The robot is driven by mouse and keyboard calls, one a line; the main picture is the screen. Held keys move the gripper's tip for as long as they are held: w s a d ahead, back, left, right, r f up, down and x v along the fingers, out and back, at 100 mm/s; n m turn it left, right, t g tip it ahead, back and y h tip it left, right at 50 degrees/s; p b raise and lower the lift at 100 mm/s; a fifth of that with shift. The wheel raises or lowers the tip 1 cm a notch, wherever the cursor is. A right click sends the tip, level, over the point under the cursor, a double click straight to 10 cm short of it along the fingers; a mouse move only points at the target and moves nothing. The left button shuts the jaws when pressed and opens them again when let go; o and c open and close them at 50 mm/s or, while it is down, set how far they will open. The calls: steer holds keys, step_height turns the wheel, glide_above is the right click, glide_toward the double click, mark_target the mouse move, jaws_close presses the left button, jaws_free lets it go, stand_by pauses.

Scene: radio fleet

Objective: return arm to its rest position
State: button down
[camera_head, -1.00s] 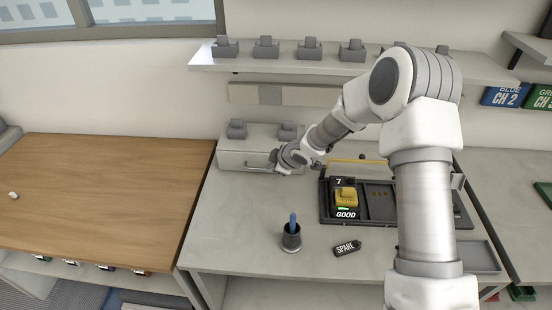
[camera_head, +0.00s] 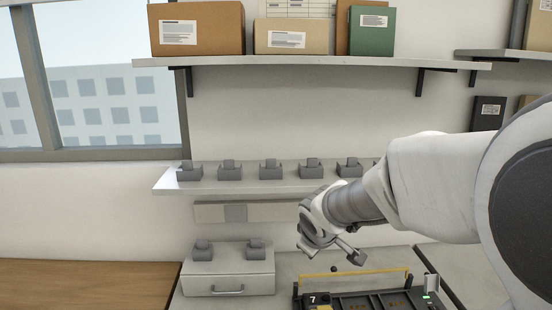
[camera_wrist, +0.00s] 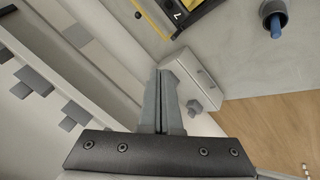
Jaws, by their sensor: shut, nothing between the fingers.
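My gripper (camera_wrist: 168,78) is shut and empty, its two grey fingers pressed together in the wrist view. In the head view my arm reaches in from the right, and my gripper's hand (camera_head: 320,225) is in the air above the back of the bench, near the wall. It is in front of the lower shelf and to the right of a small drawer unit (camera_head: 228,271).
A dark tray (camera_head: 368,298) with a yellow bar (camera_head: 355,273) lies below my arm. Several grey holders stand on the lower shelf (camera_head: 250,187). An upper shelf (camera_head: 320,62) carries boxes. The wrist view shows a dark cup (camera_wrist: 272,10) with something blue in it.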

steer(key=s+d+r+m, duration=0.1)
steer(key=s+r+m, duration=0.1)
steer(key=s, duration=0.6)
steer(key=s+d+r+m+g, duration=0.1)
steer(key=s+m, duration=0.3)
steer(key=s, duration=0.5)
steer(key=s+d+r+m, duration=0.2)
steer(key=s+d+r, duration=0.1)
steer(key=s, duration=0.5)
steer(key=shift+s+d+m+g+y, duration=0.25)
steer(key=shift+s+m+g+y, duration=0.05)
steer(key=shift+s+m, duration=0.1)
steer(key=shift+d+r, duration=0.1)
